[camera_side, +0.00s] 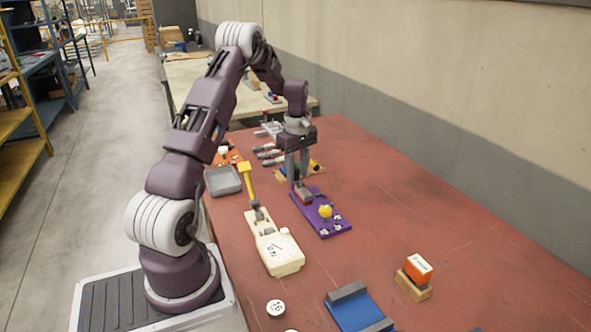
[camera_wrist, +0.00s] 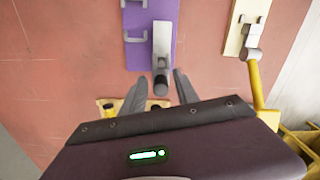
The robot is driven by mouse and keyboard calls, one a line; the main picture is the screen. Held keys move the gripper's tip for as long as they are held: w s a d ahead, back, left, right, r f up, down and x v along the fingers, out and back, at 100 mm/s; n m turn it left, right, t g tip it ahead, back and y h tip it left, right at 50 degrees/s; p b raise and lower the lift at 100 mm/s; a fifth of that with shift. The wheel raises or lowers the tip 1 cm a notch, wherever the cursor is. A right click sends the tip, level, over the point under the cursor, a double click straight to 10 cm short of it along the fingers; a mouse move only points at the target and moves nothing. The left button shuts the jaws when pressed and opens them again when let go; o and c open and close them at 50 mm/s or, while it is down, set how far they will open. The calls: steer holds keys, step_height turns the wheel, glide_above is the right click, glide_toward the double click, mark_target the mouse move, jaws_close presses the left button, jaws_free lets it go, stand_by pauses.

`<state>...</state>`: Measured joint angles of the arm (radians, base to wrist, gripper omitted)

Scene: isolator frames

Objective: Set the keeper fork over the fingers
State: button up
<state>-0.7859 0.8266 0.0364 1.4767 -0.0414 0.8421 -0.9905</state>
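A purple plate (camera_side: 338,229) lies on the red table, with a yellow ball knob (camera_side: 325,211) and small light clips near its front end. In the wrist view the purple plate (camera_wrist: 138,62) carries grey brackets (camera_wrist: 131,31) and a grey bar (camera_wrist: 162,42) with a dark round end. My gripper (camera_side: 298,180) points down over the plate's far end, close to a dark red and grey part. In the wrist view my gripper (camera_wrist: 161,76) has its fingers apart, one either side of the bar's dark end. Contact is not visible. I cannot tell which piece is the keeper fork.
A cream device with a yellow handle (camera_side: 272,246) stands left of the plate. A grey tray (camera_side: 224,181) lies farther left. A blue cradle (camera_side: 355,312) and an orange block (camera_side: 419,268) on a wooden holder are nearer the camera. The table right of the plate is clear.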

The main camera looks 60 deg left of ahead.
mark_target(297, 170)
steer(key=shift+a, duration=0.1)
steer(key=shift+r, duration=0.2)
step_height(297, 170, up, 7)
steer(key=shift+f, duration=0.1)
